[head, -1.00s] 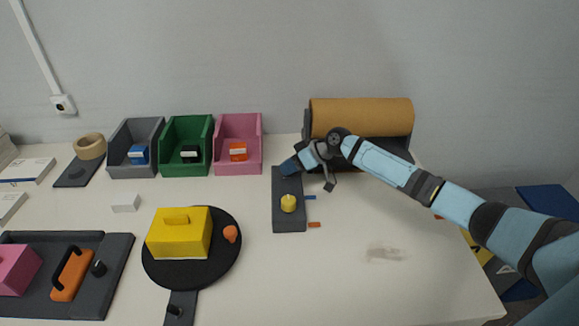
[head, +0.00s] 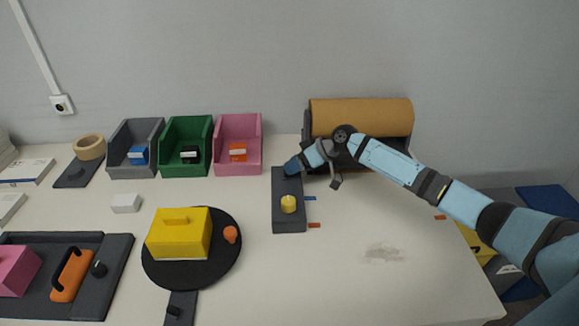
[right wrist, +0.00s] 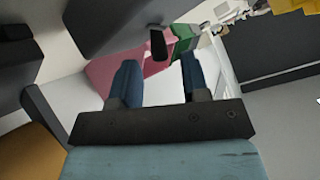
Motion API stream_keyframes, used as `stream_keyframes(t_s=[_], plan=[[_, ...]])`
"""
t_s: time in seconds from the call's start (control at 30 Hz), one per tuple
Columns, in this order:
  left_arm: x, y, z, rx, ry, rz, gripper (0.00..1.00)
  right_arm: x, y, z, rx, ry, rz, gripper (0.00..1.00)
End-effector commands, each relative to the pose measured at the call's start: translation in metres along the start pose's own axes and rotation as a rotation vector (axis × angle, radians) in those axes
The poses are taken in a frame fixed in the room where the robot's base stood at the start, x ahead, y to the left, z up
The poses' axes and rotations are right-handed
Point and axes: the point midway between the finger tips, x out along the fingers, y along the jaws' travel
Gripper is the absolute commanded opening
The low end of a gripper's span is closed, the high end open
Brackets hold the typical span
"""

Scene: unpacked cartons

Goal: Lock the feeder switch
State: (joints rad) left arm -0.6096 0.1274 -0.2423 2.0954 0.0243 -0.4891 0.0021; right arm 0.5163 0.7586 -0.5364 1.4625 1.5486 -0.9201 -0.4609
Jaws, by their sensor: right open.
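A dark grey box (head: 289,218), which appears to be the feeder switch, lies in the middle of the table with a round yellow knob (head: 288,204) on its near half. Small blue and orange marks sit beside its right edge. My right gripper (head: 292,167) is over the far end of this box and hides part of it. In the right wrist view my right gripper (right wrist: 159,70) has its two blue fingers apart. A small black tab (right wrist: 158,43) on a dark grey body shows beyond and between the fingertips; touching cannot be told. My left gripper is out of view.
Grey, green and pink bins (head: 238,167) stand behind to the left. A brown roll (head: 360,116) on a dark holder stands behind my right arm. A yellow box (head: 180,238) sits on a black disc (head: 190,275) at left. The table's right front is clear.

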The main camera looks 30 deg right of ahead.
Motion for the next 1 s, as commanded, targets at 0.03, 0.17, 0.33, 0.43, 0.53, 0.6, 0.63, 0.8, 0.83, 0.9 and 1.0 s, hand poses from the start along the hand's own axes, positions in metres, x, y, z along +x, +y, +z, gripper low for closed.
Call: stream_keyframes(t_s=[0.03,0.17,0.33,0.43,0.53,0.6,0.63,0.8,0.83,0.9,1.0], plan=[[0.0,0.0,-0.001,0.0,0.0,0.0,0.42,-0.012,0.0,0.0,-0.002,0.0,0.002,0.42],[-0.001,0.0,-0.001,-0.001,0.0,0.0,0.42,-0.042,0.0,0.0,-0.003,-0.002,0.003,0.42],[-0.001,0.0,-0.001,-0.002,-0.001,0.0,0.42,-0.08,0.001,0.001,-0.001,-0.002,0.003,0.42],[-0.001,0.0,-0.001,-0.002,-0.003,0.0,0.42,-0.097,0.0,0.0,-0.002,-0.001,0.002,0.42],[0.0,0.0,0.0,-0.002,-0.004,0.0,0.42,-0.109,0.0,0.001,0.0,-0.001,0.001,0.42],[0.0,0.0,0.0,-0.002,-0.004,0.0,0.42,-0.115,0.0,0.0,-0.001,-0.001,0.001,0.42],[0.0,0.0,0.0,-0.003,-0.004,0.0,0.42,-0.116,0.0,0.0,-0.001,0.0,0.001,0.42],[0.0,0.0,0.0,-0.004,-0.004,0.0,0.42,-0.119,-0.001,-0.001,-0.001,0.0,0.0,0.42],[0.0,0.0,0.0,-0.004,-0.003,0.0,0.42,-0.119,-0.001,-0.001,-0.001,0.0,0.0,0.42],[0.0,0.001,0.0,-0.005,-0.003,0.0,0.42,-0.119,0.0,-0.001,-0.001,0.0,0.0,0.42],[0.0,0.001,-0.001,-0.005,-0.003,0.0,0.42,-0.119,0.0,-0.001,-0.001,0.0,0.0,0.42]])
